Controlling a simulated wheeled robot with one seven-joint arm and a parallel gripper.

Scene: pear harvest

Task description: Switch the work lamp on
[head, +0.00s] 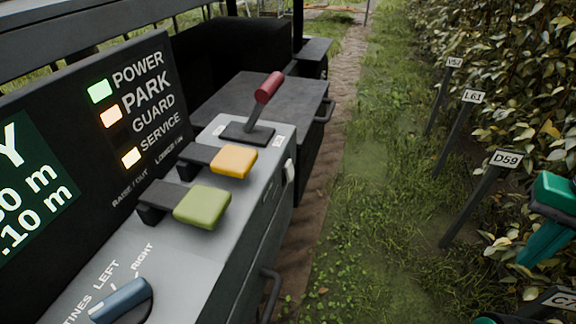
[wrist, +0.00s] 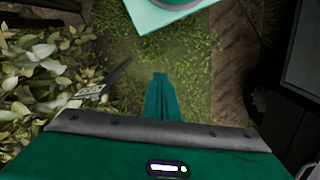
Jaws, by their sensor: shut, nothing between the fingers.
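No work lamp can be made out in either view, and no control with a readable lamp label shows. A small white switch-like part (head: 290,170) sits on the right side of the grey console (head: 225,262); its marking is too small to read. My gripper (wrist: 160,76) shows in the wrist view as teal fingers, shut and empty, pointing over grass. In the head view, teal parts of my arm show at the right edge, well apart from the console.
The console carries a red-handled lever (head: 269,87), a yellow paddle (head: 234,161), a green paddle (head: 203,207) and a blue knob (head: 121,302). The display panel (head: 150,60) has lights lit by its labels. Signposts like D59 (head: 507,159) line the hedge. A grass strip (head: 370,200) lies between.

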